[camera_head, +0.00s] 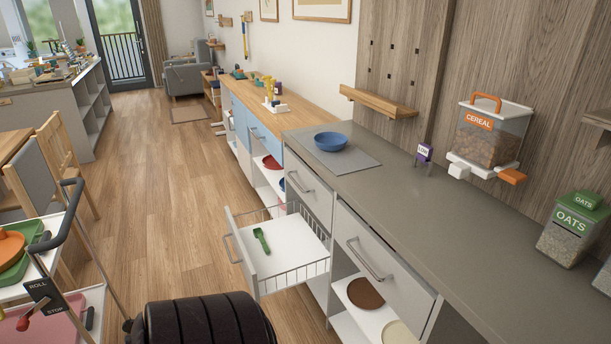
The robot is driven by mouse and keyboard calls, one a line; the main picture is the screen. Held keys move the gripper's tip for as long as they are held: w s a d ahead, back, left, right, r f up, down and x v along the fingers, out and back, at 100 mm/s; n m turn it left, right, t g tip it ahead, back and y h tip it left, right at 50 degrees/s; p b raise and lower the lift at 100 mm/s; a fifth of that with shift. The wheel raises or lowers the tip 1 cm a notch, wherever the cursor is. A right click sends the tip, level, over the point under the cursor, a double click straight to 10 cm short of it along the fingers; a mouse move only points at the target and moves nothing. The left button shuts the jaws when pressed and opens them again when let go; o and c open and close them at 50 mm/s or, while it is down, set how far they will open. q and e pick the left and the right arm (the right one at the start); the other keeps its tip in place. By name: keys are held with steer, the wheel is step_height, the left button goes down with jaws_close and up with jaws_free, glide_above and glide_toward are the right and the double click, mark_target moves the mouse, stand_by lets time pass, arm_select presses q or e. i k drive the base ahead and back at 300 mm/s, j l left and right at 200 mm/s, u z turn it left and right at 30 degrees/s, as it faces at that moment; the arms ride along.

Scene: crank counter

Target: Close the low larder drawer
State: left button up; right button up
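The low larder drawer (284,262) is pulled well out of the grey counter unit into the aisle, below a shut drawer front. It has a white floor, wire sides and a pale grey front panel (242,255) with a bar handle (231,248) facing left. A green scoop (262,240) lies inside it, towards the front. Neither of my grippers is in view, so I cannot see whether they are open or shut.
A trolley (58,297) with trays stands at the left. The wooden floor (150,210) between it and the drawer is clear. On the counter (390,190) are a blue bowl (330,141), a cereal dispenser (490,137) and an oats jar (573,230). Open shelves (344,323) sit to the drawer's right.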

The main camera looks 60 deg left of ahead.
mark_target(297, 255)
steer(key=u, duration=2.55)
